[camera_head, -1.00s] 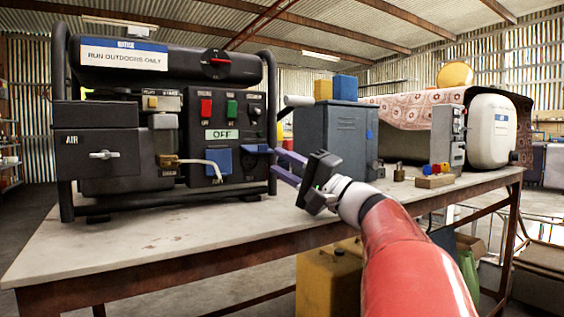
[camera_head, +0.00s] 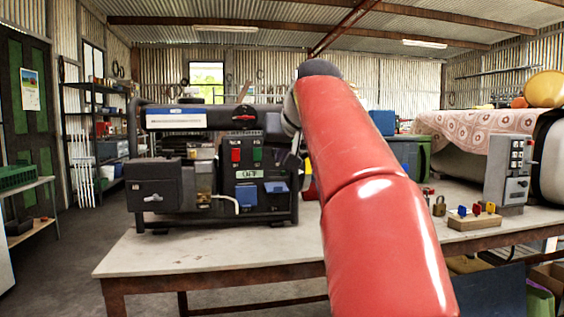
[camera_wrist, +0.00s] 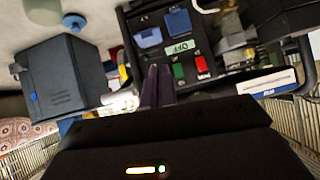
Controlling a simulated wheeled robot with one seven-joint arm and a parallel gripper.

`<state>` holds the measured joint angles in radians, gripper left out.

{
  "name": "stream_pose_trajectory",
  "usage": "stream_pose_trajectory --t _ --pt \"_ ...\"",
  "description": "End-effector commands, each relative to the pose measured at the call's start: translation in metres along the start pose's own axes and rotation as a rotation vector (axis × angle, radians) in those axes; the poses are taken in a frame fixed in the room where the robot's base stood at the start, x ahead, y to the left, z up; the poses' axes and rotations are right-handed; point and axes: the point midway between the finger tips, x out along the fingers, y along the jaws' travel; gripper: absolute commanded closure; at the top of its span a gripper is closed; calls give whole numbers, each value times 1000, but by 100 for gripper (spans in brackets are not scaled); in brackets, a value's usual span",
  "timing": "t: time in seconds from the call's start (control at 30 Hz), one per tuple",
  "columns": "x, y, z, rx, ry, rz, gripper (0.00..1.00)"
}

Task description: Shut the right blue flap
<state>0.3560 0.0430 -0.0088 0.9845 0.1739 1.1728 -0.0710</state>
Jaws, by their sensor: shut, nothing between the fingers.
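The black generator (camera_head: 203,152) stands on the workbench (camera_head: 205,248). Low on its panel are two blue flaps. The left blue flap (camera_head: 246,195) looks flat against the panel. The right blue flap (camera_head: 277,188) looks tilted outward; how far is unclear. The wrist view is upside down, with the right flap (camera_wrist: 148,37) left of the left flap (camera_wrist: 178,22). My gripper (camera_wrist: 158,78) is shut and empty, its purple fingers pointing at the panel below the OFF label in that picture, apart from the flap. In the head view my red arm hides most of the gripper.
A dark grey box (camera_wrist: 62,76) stands beside the generator. A padlock (camera_head: 439,206), a wooden block with coloured keys (camera_head: 474,218) and a grey switch box (camera_head: 509,172) stand on the bench's right. The bench front left is clear.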

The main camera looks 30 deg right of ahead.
Motion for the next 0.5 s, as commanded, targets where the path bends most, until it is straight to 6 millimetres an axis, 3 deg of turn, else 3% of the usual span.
stream_pose_trajectory --t 0.1,0.23,0.5 --pt "-13 6 -18 -38 29 71 100" --pt "-8 8 -20 -49 36 92 100" --pt "39 13 -20 -48 32 91 100"
